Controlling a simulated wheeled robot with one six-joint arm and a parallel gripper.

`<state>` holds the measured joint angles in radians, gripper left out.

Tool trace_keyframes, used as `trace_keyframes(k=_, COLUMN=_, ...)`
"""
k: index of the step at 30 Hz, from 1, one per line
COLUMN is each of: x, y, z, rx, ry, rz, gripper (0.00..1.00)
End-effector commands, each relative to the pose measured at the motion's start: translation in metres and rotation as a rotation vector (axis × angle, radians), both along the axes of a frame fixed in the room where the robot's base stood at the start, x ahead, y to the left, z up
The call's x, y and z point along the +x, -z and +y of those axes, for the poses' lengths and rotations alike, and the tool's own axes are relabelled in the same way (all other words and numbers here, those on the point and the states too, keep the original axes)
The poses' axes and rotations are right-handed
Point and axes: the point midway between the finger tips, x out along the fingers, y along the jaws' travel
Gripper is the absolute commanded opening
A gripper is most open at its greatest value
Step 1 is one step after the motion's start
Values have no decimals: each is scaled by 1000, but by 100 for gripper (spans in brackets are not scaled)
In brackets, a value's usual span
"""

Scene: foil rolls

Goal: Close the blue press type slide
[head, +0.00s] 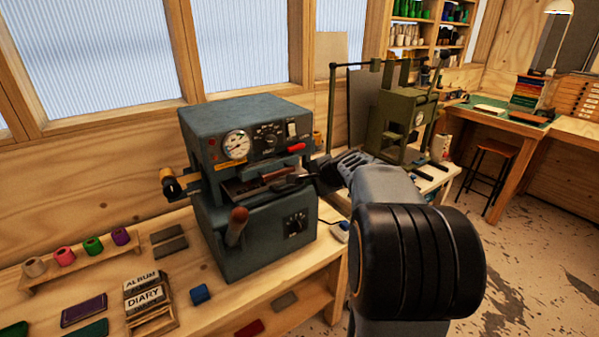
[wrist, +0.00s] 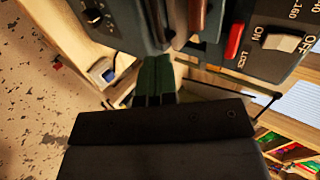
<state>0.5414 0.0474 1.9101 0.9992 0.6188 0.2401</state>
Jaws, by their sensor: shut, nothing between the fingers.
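The blue-grey press (head: 255,235) stands on the bench, with a gauge and dials on its upper front. Its slide (head: 262,188), a brown and metal piece, shows in the opening between its upper and lower bodies. A brown bar in that opening also shows at the top of the wrist view (wrist: 197,18). How far the slide stands out is unclear. My gripper (head: 291,181) is shut and empty at the right side of the opening. Its dark body (wrist: 160,125) fills the lower wrist view. I cannot tell whether it touches the slide; my arm hides part of the area.
A black knob (head: 172,188) sticks out at left. A green press (head: 400,115) stands behind my arm.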

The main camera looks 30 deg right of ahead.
Motion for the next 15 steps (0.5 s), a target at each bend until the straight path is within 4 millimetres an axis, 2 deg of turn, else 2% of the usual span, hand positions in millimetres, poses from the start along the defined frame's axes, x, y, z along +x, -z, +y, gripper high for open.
trace_keyframes(k=4, x=21, y=16, z=3, rx=1, ry=-3, rz=3, gripper=0)
trace_keyframes(k=9, x=42, y=8, z=6, rx=-1, ry=-3, rz=1, gripper=0)
trace_keyframes(k=15, x=55, y=6, z=7, rx=-2, ry=-3, rz=1, gripper=0)
